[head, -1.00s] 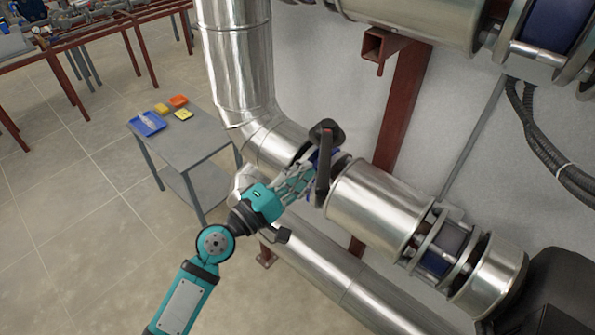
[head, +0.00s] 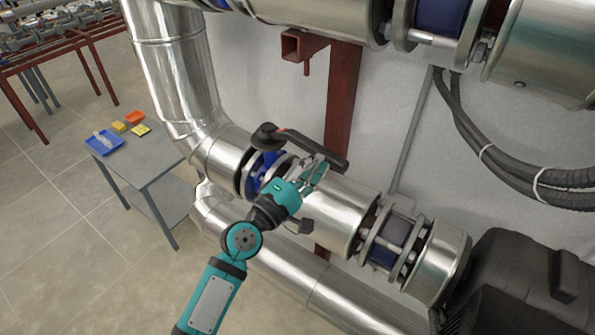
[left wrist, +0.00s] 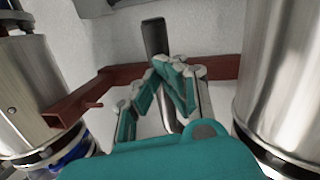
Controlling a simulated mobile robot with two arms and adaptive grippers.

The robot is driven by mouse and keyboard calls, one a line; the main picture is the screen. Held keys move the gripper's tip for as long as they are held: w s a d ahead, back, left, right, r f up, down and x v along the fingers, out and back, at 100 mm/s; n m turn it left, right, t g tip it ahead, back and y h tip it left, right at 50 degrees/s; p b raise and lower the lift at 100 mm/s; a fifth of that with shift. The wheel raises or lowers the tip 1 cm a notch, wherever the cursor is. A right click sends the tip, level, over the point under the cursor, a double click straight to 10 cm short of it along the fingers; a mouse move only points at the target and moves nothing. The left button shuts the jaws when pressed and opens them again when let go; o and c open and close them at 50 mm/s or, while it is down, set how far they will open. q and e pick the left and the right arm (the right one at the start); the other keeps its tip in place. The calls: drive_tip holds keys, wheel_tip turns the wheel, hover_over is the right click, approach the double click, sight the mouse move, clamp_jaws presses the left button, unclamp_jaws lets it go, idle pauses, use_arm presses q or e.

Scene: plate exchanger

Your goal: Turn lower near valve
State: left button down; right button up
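The lower near valve has a blue body (head: 258,170) in the lower silver pipe and a black lever handle (head: 315,148). The lever slants from a round hub at left down to the right, along the pipe. My left gripper (head: 314,176), teal with grey-tipped fingers, is at the lever, just below it in the picture. In the left wrist view the dark lever (left wrist: 154,38) stands up behind the bent fingers (left wrist: 160,95). The fingers partly hide it, and I cannot tell whether they close on it. My right gripper is not in view.
A grey side table (head: 150,158) with a blue tray (head: 104,143) and small yellow and orange items stands at left. A red-brown steel post (head: 343,100) rises behind the lever. A large pipe (head: 330,20) runs above, black hoses (head: 500,165) hang at right. Floor is free at lower left.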

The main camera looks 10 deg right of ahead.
use_arm(q)
drive_tip(key=shift+w+d+r, duration=0.1)
drive_tip(key=shift+w+d, duration=0.1)
drive_tip(key=shift+d, duration=0.3)
drive_tip(key=shift+w+d, duration=0.2)
drive_tip(key=shift+d, duration=0.3)
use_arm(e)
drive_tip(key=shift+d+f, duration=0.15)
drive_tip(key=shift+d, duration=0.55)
